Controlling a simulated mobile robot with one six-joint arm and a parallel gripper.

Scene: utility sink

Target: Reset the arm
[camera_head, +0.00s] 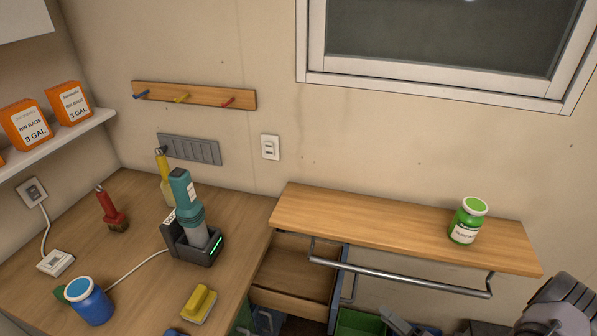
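Part of my grey arm (562,308) shows at the lower right corner, right of and below the wooden shelf. No gripper fingers can be made out, so its opening and anything in it are hidden.
The wooden shelf (390,222) with a metal rail (400,278) bears a green jar (467,222). An open drawer (292,280) is below it.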

